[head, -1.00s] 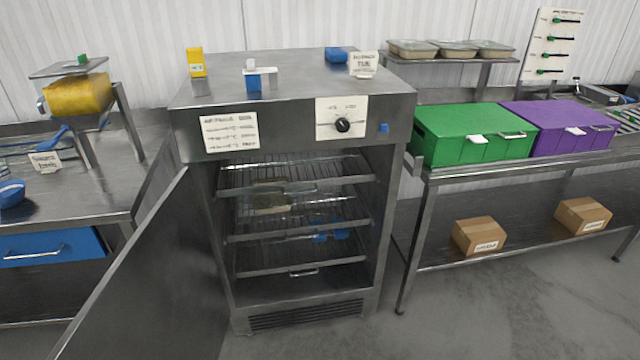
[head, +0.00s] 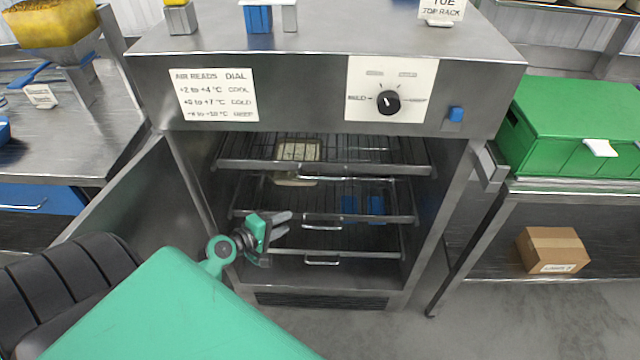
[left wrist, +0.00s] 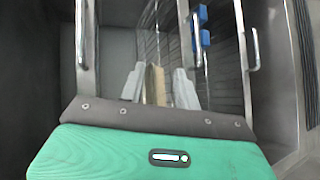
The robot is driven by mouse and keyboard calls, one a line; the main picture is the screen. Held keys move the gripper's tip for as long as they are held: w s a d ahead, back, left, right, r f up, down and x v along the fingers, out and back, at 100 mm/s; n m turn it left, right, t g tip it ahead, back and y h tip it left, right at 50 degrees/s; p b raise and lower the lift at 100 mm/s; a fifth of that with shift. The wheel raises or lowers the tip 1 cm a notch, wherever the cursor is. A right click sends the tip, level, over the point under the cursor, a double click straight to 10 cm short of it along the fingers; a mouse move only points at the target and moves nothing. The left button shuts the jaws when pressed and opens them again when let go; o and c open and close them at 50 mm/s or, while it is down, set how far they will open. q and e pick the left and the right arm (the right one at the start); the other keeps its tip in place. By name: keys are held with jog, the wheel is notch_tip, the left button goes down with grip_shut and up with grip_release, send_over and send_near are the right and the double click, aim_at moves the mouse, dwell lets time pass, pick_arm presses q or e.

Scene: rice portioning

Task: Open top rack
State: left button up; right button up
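The steel cabinet (head: 150,95) stands open, its door (head: 115,200) swung out to the left. The top rack (head: 240,166) is a wire shelf with a front bar and handle (head: 375,178), in line with the racks below. My left gripper (head: 284,222) is in front of the opening, at about the height of the middle rack's front bar and left of its handle (head: 322,227). In the left wrist view its two fingers (left wrist: 158,78) are apart, with a beige item (left wrist: 156,86) visible beyond them. I see no contact with a handle. My right gripper is out of view.
A pale container (head: 298,150) shows through the wires; its rack is unclear. Blue items (head: 375,205) sit lower inside. The bottom rack has a handle (head: 322,262). A green box (head: 580,120) stands on the right table, with a carton (head: 553,250) below. A sign (head: 442,10) is on top.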

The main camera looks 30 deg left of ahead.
pick_arm(q)
jog(key=t+h, duration=0.1)
jog(key=t, duration=0.1)
send_near(320, 177)
jog(key=f+v, duration=0.1)
jog(key=v, duration=0.3)
jog(key=shift+n, duration=0.3)
jog(key=x, duration=0.4)
jog(key=p+x, duration=0.1)
jog(key=x, duration=0.3)
jog(key=p+x, duration=0.1)
jog(key=x, duration=0.3)
jog(key=shift+w+a+r, duration=0.1)
jog(key=shift+w+r, duration=0.05)
jog(key=shift+r, duration=0.1)
jog(key=shift+w+d+f, duration=0.15)
jog(key=shift+w+d, duration=0.05)
jog(key=shift+w, duration=0.45)
jog(key=shift+w+f, duration=0.1)
jog(key=shift+w, duration=0.05)
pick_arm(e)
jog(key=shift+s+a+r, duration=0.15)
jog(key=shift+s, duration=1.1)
